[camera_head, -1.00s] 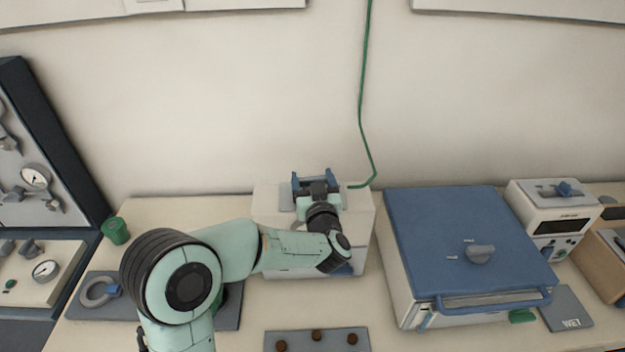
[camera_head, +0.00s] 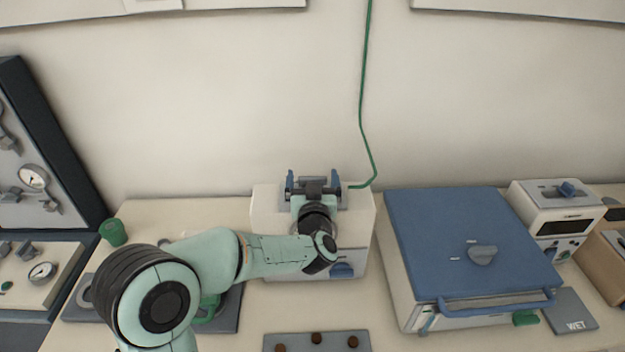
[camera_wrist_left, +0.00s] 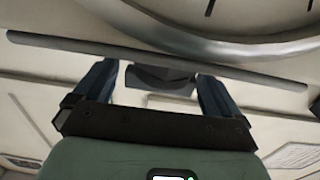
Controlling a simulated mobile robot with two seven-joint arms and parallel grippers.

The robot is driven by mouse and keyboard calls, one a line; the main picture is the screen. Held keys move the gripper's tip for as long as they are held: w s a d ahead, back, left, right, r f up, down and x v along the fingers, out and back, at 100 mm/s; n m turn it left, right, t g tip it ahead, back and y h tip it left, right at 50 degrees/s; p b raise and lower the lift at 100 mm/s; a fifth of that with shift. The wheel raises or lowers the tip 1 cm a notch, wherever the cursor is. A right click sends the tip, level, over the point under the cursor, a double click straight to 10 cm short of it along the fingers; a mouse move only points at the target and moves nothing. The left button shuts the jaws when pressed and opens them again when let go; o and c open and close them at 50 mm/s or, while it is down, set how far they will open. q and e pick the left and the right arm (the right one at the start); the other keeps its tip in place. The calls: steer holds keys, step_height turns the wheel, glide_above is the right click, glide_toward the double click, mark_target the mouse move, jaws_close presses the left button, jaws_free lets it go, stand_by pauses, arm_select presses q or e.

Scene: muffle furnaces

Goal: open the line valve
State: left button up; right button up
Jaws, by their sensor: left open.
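My left gripper (camera_head: 313,182) is open above the white box (camera_head: 360,220) at the middle back of the bench. It also shows in the wrist view (camera_wrist_left: 158,76), with its two blue fingers spread apart. A dark grey block (camera_wrist_left: 160,78) sits between the fingers in that view, with clear gaps at the sides. A long grey bar (camera_wrist_left: 260,78) runs across just beyond the fingertips. I cannot tell whether either is the line valve's handle. A green line (camera_head: 362,120) comes down the wall to the box's right back corner. My arm hides part of the box. My right gripper is out of view.
A large blue-lidded unit (camera_head: 465,235) stands to the right, with a smaller white device (camera_head: 555,215) beside it. A panel with gauges (camera_head: 40,270) is at the left, near a green cup (camera_head: 113,233). A grey plate with brown knobs (camera_head: 335,341) lies in front.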

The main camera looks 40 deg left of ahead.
arm_select(q)
steer(key=shift+d, duration=0.1)
steer(key=b+v, duration=0.2)
steer(key=v, duration=1.1)
steer(key=shift+s, duration=0.15)
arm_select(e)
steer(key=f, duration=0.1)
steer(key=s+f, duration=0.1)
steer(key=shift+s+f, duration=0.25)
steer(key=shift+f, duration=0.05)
